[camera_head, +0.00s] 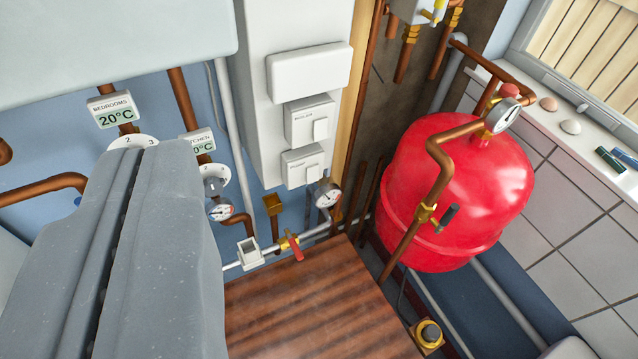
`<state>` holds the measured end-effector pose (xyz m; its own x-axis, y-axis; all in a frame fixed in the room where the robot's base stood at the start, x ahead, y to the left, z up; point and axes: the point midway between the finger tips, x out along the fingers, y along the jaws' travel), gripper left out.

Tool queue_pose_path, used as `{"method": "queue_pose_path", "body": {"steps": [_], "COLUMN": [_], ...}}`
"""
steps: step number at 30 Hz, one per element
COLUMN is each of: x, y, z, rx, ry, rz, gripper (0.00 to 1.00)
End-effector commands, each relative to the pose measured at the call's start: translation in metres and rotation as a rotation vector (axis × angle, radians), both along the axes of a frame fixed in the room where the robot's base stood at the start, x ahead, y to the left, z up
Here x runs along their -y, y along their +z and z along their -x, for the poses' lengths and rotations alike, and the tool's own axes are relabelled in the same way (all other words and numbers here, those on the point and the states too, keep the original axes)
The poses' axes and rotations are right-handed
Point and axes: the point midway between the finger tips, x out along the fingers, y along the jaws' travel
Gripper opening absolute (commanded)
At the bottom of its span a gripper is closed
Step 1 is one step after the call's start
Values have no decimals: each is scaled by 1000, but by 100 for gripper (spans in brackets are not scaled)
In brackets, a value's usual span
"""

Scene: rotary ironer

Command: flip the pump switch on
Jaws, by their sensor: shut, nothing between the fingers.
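Two white switch boxes are mounted one above the other on the white panel (285,95) at upper centre. The upper box (305,120) carries a small label that seems to read "boiler". The lower box (298,165) has a label too small to read surely; it appears to be the pump switch, with a white rocker (313,173) at its lower right. I cannot tell whether the rocker is on or off. My gripper (145,155), large and grey at lower left, is shut and empty. In the picture it lies left of the switch boxes, apart from them, and covers part of the wall.
A red tank (455,190) with copper pipes and a gauge stands at right. Thermostat displays (113,109), pipes and small gauges line the blue wall near my gripper. A red-handled valve (293,246) sits below the switches, above a brown wooden surface (310,305).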

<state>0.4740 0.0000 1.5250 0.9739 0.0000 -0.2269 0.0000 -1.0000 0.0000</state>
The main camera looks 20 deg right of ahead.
Motion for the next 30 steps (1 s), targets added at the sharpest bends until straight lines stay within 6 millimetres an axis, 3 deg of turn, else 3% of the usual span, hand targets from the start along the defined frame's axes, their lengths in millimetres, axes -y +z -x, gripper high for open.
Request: {"method": "queue_pose_path", "body": {"steps": [5, 8, 14, 21, 26, 30], "x": [1, 10, 63, 132, 165, 187], "y": [-1, -5, -37, -115, -191, -270], "z": [-2, -16, -85, -169, -204, -216], "rx": [1, 13, 58, 81, 81, 95], "ry": [-4, -27, -124, -129, -29, 108], "rz": [7, 56, 363, 872, 1161, 1355], "gripper": [0, 0, 0, 0, 0, 0]}}
